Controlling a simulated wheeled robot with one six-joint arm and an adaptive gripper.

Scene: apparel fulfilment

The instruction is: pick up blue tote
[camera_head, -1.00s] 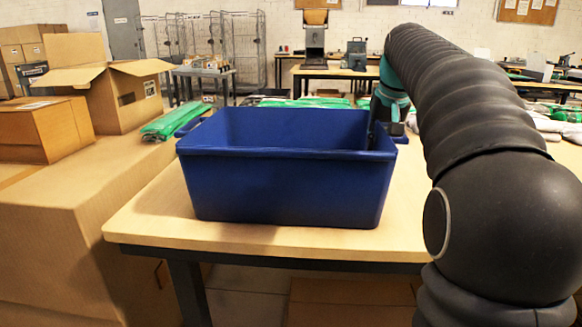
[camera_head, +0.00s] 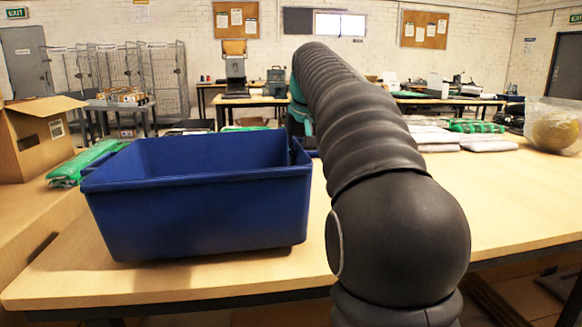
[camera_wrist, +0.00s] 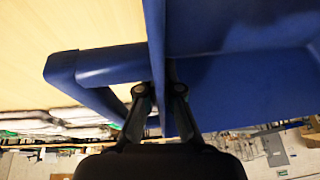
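The blue tote (camera_head: 200,212) is at the left of the table in the head view, upright and slightly skewed. I cannot tell whether its base touches the tabletop. Its inside looks empty where it shows. In the wrist view, the blue tote (camera_wrist: 240,20) fills the upper right, with a handle-like rim part at the left. My gripper (camera_wrist: 160,92) has one finger on each side of the tote's wall and is closed on it. In the head view my arm hides most of the gripper; a dark finger shows inside the tote's right rim.
The wooden table (camera_head: 480,205) is clear to the right of my arm. Green packages (camera_head: 85,163) and an open carton (camera_head: 35,140) are on the left. Folded grey-white garments (camera_head: 435,137) and a clear bag (camera_head: 553,125) lie at the far right side. Wire cages (camera_head: 150,80) stand behind.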

